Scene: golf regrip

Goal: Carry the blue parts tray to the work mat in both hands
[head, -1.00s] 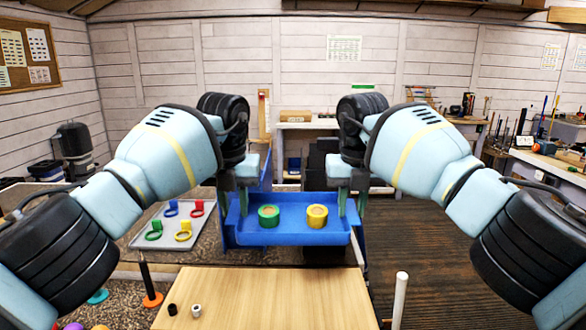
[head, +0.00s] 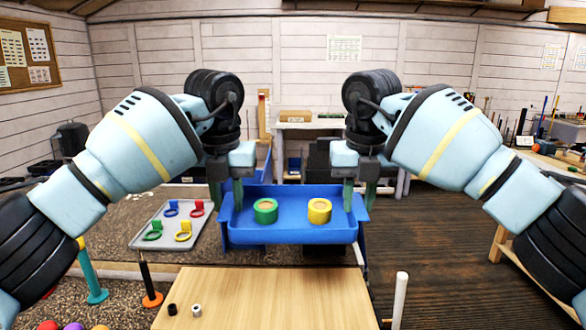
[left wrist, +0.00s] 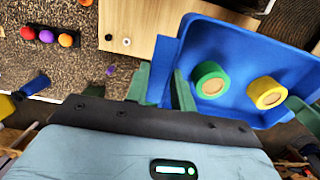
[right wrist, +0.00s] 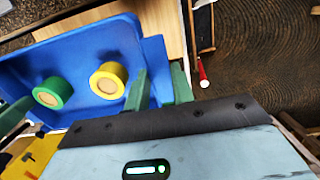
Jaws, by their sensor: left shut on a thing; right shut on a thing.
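The blue parts tray (head: 290,236) is held level between my two grippers in the head view. It carries a green round part (head: 265,211) and a yellow round part (head: 319,211), both with tan centres. My left gripper (head: 227,195) is shut on the tray's left side wall. My right gripper (head: 359,196) is shut on its right side wall. The left wrist view shows the tray (left wrist: 235,45) beside the fingers, and the right wrist view shows it too (right wrist: 70,60). I cannot tell for certain which surface is the work mat.
A tan wooden board (head: 270,300) lies nearer than the tray, with small black and white pieces at its left. A grey tray (head: 145,238) with coloured rings is on the left. A white post (head: 399,300) stands at the board's right. Open floor (head: 440,240) lies to the right.

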